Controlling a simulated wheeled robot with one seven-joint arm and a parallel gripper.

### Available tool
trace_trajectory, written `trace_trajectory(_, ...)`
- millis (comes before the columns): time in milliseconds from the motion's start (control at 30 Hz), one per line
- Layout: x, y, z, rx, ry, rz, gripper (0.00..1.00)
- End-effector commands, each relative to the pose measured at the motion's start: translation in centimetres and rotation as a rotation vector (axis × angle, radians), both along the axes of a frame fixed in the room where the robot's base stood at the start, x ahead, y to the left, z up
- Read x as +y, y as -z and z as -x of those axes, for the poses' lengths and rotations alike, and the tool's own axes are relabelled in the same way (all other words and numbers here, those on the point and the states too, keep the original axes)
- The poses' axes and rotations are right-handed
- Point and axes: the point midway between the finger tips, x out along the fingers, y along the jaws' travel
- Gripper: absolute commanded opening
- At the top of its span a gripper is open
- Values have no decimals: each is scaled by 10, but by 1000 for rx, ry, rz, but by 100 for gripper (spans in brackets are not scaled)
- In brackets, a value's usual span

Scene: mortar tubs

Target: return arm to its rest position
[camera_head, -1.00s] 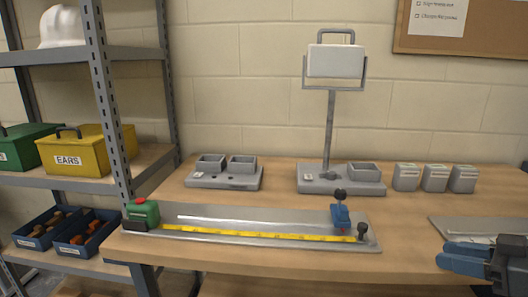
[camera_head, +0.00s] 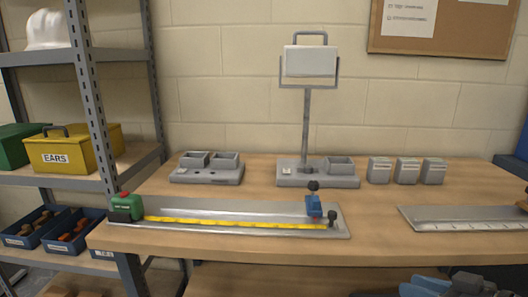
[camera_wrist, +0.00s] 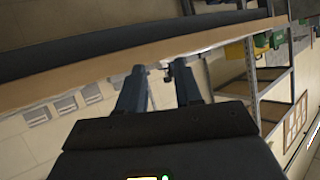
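My gripper (camera_head: 425,286) shows at the bottom right of the head view, low in front of the workbench (camera_head: 230,256) and partly cut off by the picture's edge. In the wrist view, the two dark blue fingers of my gripper (camera_wrist: 160,72) stand apart with a gap between them. Nothing is held in that gap. The wrist view is strongly tilted, and the bench edge (camera_wrist: 200,42) runs across it beyond the fingertips.
A metal plate with a yellow tape (camera_head: 240,222) and a blue clamp (camera_head: 314,206) lies at the bench front. Behind stand a lamp (camera_head: 310,62) and several grey tubs (camera_head: 406,171). Another plate (camera_head: 460,219) lies right. A shelf with a yellow EARS box (camera_head: 58,153) stands left.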

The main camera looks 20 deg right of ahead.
Motion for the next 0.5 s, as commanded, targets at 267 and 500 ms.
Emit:
trace_trajectory(267, 50, 63, 40, 76, 181, -40, 35)
trace_trajectory(500, 89, 95, 104, 94, 322, -11, 35)
